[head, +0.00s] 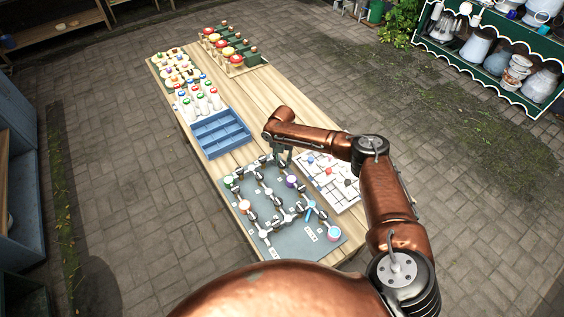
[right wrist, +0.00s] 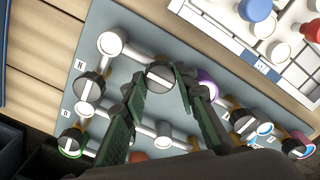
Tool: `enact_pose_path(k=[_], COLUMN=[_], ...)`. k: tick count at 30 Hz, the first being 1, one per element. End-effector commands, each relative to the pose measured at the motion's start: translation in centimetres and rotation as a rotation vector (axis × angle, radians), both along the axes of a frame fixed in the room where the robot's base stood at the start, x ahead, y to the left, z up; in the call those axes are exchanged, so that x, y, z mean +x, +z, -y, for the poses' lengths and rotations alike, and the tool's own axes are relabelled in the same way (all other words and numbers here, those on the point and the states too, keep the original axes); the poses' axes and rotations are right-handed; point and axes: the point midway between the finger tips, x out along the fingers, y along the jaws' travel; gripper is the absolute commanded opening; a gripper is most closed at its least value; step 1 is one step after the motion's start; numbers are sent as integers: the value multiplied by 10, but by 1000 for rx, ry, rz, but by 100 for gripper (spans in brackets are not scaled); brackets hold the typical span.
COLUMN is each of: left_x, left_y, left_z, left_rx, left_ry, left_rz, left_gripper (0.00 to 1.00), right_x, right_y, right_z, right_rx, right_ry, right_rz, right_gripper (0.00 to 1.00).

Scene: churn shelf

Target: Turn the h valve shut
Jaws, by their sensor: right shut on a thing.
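A grey valve board (head: 297,243) with white pipes and several dark round valve knobs lies on the wooden table. In the right wrist view, a letter H label (right wrist: 80,65) is near a dark knob (right wrist: 88,86) at the left. My right gripper (right wrist: 162,88) has its two fingers on either side of another dark knob (right wrist: 160,73) with a white bar, on the pipe right of the H label. It is shut on this knob. In the head view, my right gripper (head: 281,155) reaches down over the board's far edge. My left gripper is not in view.
A blue divided tray (head: 221,135) sits beyond the board. A white grid board (head: 335,185) with coloured pieces lies to the right, under my right arm. A green shelf (head: 490,50) stands apart.

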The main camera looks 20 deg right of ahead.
Motion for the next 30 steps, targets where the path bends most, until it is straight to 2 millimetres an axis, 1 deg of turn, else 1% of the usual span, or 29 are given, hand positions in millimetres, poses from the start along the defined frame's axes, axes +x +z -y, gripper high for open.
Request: enact_pose_path(k=[1,6,11,17,23,30], left_x=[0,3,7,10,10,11], left_y=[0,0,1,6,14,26], left_z=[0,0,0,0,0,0], left_rx=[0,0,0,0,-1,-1], left_ry=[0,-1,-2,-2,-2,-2], left_rz=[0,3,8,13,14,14], left_gripper=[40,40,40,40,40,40], right_x=[0,0,0,0,-1,-1], right_y=[0,0,0,0,1,1], right_z=[0,0,0,0,0,-1], right_rx=[0,0,0,1,1,0], right_ry=[0,0,-11,-74,-211,-434], right_rz=[0,0,0,-1,-2,-2], right_gripper=[13,2,2,2,2,2])
